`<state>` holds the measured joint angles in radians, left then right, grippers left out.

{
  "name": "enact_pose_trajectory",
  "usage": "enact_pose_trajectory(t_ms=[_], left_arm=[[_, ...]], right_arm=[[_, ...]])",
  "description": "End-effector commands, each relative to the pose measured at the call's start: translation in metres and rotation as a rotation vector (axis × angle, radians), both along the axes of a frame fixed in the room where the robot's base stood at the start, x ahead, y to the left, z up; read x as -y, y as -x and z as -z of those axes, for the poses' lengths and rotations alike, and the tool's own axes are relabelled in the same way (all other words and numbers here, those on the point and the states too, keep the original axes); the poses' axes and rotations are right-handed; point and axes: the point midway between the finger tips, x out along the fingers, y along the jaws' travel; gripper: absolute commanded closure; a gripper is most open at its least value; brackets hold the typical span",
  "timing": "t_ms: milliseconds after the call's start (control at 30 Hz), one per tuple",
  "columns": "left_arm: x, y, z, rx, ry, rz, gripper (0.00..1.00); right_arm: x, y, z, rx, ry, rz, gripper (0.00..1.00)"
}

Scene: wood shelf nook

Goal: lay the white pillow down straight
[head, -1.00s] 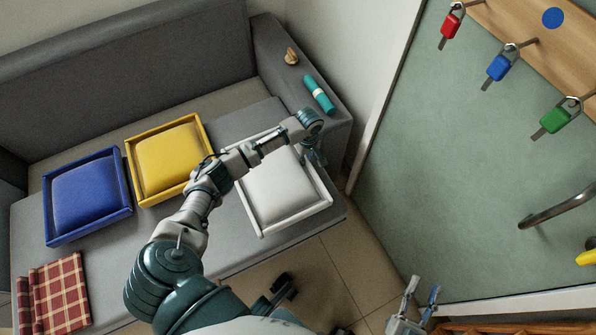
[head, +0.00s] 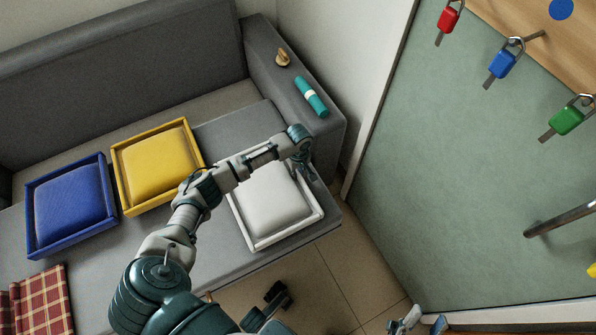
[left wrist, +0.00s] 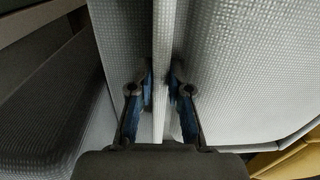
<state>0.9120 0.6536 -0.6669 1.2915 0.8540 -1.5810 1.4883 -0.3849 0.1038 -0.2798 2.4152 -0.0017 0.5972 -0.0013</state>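The white pillow (head: 272,198) lies face up inside a white raised frame (head: 291,232) near the right end of the couch seat, about in line with the other framed cushions. My left gripper (head: 307,172) is at the frame's right side, its forearm crossing over the far part of the pillow. In the left wrist view, the left gripper's fingers (left wrist: 160,88) are close on both sides of a thin pale rim (left wrist: 162,45), with the pillow's woven cloth beside it. My right gripper (head: 422,324) is at the bottom edge, partly cut off, its fingers apart and empty.
A yellow framed cushion (head: 157,162) and a blue one (head: 72,207) lie to the left. A plaid cloth (head: 42,298) lies at lower left. A teal roll (head: 311,96) and a small wooden item (head: 283,58) rest on the armrest.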

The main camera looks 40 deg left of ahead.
Motion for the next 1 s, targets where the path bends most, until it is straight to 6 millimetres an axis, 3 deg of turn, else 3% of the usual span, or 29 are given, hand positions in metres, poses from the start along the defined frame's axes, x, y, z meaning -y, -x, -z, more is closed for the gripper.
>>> enact_pose_trajectory(t_ms=[33,67,467,667,1000], left_arm=[[0.0,0.0,0.0,-0.002,-0.001,0.0,0.67],[0.0,0.0,0.0,-0.002,-0.001,0.0,0.59],[0.001,0.0,-0.006,0.0,-0.001,0.0,0.59],[0.001,-0.001,-0.034,0.005,0.0,0.001,0.59],[0.001,-0.003,-0.095,0.004,0.001,0.001,0.59]], right_arm=[[0.0,-0.002,0.001,-0.002,0.0,0.001,0.6],[0.0,-0.003,0.001,-0.003,0.0,0.0,0.6],[0.0,-0.004,0.0,-0.011,0.004,0.0,0.6],[-0.004,-0.022,0.014,-0.195,0.069,-0.003,0.6],[-0.005,-0.046,0.07,-0.639,0.209,-0.008,0.6]])
